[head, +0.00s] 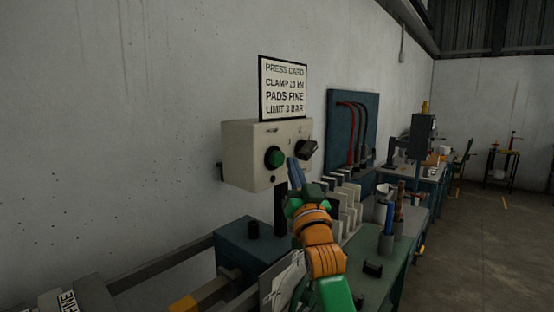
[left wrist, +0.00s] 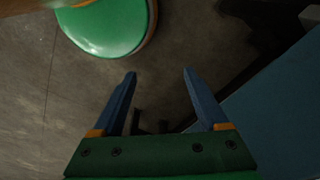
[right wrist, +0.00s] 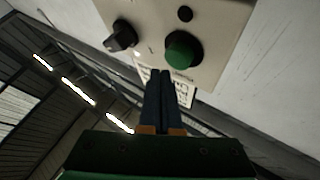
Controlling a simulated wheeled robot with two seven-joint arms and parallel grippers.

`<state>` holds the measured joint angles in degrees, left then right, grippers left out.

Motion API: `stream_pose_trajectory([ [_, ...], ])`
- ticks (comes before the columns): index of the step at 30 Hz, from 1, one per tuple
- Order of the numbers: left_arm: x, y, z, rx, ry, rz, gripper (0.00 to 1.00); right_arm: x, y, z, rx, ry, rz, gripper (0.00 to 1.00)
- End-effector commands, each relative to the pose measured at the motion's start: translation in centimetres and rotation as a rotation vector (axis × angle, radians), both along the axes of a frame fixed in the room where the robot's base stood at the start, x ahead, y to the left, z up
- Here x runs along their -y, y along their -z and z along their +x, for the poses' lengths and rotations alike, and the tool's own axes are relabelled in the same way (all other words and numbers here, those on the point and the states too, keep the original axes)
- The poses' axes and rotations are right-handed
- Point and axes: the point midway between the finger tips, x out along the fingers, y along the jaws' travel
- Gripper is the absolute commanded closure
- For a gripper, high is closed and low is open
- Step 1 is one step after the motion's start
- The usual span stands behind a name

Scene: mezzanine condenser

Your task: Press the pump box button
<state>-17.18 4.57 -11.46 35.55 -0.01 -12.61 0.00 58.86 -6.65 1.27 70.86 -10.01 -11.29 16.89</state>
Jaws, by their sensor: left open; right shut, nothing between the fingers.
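The pump box (head: 240,150) is a cream box by the wall, with a round green button (head: 274,157) and a black knob (head: 307,149) on its face. The right wrist view shows the green button (right wrist: 184,50) and the black knob (right wrist: 121,36) close up. My right gripper (head: 292,165) is shut and empty, just right of the button in the head view. In the right wrist view its fingertips (right wrist: 160,75) point toward the box face; contact with the button cannot be made out. My left gripper (left wrist: 158,75) is open and empty above the floor.
A press card (head: 284,88) stands above the box. A blue panel (head: 345,125) with red and black hoses hangs on the wall. Below are several pale plates (head: 350,205), a blue cylinder (head: 389,220) and a green bench (head: 395,262). Open floor (head: 490,240) lies right.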

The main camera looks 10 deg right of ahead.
Motion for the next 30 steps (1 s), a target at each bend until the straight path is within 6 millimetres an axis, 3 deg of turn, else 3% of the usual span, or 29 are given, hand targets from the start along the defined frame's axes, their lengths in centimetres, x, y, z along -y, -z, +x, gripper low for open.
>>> stream_pose_trajectory([
  [30, -0.01, -0.43, -0.02, 0.000, 0.000, 0.000, 0.24, -0.57, -0.05, 0.73, 0.000, 0.000, 0.000, 1.00],
])
